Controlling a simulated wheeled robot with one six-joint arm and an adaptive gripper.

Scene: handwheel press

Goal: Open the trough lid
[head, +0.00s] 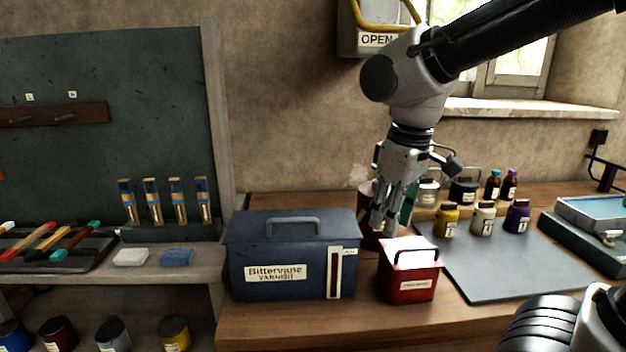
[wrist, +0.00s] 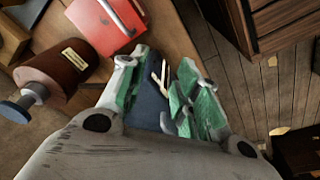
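A dark blue lidded box (head: 292,268), labelled "Bittervane Varnish", stands on the bench with its lid shut and a grey handle (head: 292,222) on top. A smaller red box (head: 407,282) with a black-looking handle stands to its right, also closed. I cannot tell from labels which is the trough. My gripper (head: 392,217) points down, above and behind the gap between the boxes in the head view, holding nothing. In the wrist view its green-padded fingers (wrist: 158,82) are apart, with a dark blue surface (wrist: 150,108) seen between them. The red box (wrist: 104,22) lies beyond the fingers there.
A brown labelled vessel (wrist: 62,72) is close to my gripper in the wrist view. Small yellow, white and purple jars (head: 483,219) stand at the back of a grey mat (head: 505,265), whose front is clear. A blue tray (head: 592,212) is at the right.

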